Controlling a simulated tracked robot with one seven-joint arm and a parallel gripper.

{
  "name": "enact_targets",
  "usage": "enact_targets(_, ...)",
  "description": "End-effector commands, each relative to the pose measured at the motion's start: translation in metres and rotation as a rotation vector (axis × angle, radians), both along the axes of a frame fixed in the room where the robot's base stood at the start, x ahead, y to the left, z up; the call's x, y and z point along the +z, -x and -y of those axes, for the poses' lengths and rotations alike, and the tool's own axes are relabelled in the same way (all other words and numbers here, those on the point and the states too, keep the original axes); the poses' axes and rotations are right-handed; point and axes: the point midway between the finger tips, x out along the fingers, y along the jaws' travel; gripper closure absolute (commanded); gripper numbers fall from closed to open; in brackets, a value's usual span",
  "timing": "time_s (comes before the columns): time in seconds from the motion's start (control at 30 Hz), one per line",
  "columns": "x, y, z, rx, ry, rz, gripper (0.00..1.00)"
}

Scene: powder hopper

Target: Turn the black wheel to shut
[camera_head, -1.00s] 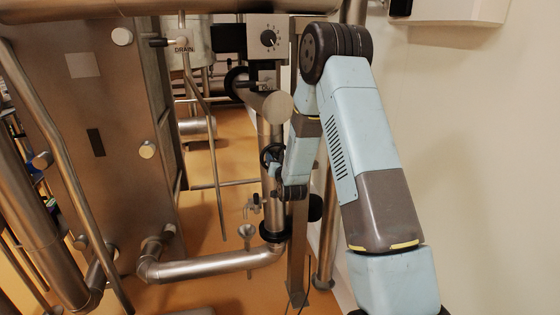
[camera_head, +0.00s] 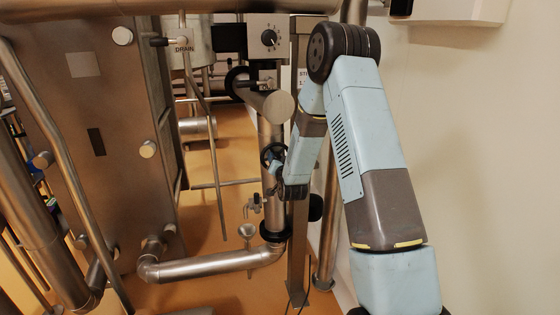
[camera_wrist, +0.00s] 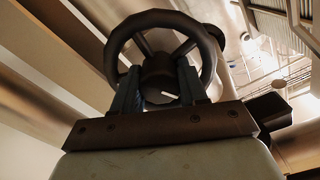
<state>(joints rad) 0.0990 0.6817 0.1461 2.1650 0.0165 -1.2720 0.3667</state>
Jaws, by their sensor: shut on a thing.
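The black wheel (camera_wrist: 160,20) fills the upper middle of the wrist view, with a round rim, spokes and a dark hub. My gripper (camera_wrist: 160,92) has its two fingers up against the wheel, one on each side below the hub, and is shut on it. In the head view the black wheel (camera_head: 270,154) shows small beside the vertical steel pipe. My gripper is mostly hidden there behind my wrist. The exact spot where the fingers press is hard to make out.
A vertical steel pipe (camera_head: 270,205) runs down by the wheel and bends left into a horizontal pipe (camera_head: 215,264). A steel post (camera_head: 298,255) stands close to the right. A dial box (camera_head: 268,38) is above. A pale wall bounds the right side.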

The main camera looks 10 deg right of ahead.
Motion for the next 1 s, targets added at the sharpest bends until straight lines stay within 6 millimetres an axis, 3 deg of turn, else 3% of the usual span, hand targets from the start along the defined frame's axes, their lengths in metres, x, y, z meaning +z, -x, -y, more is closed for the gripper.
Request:
enact_targets(0.5,-0.0012,0.0000,0.0059,-0.009,-0.420,0.002,0.88)
enact_targets(1.0,-0.0020,0.0001,0.0062,-0.010,-0.594,0.002,0.87)
